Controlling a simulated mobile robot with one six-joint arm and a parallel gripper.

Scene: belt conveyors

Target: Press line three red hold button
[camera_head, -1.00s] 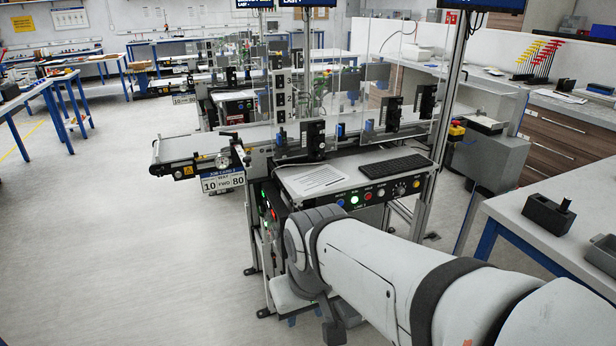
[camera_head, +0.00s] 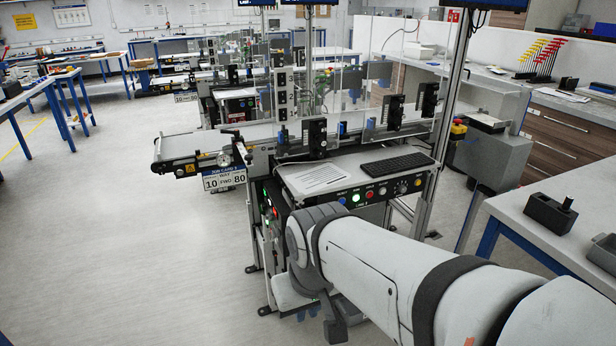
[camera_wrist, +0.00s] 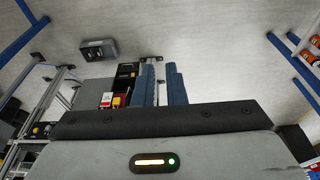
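The line panel (camera_head: 407,188) stands at the front of the nearest conveyor, under a shelf. It carries a row of small coloured buttons: blue at left, then lit green, then a red button (camera_head: 370,194), then others to the right. The lettering is too small to read surely. My arm reaches in from the lower right, in front of and below the panel. I cannot make out the red button in the wrist view.
A keyboard (camera_head: 397,164) and a paper sheet (camera_head: 320,178) lie on the shelf above the panel. A yellow-and-red switch box (camera_head: 458,128) is on the right. A white bench (camera_head: 570,215) stands at right. The floor at left (camera_head: 120,250) is clear.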

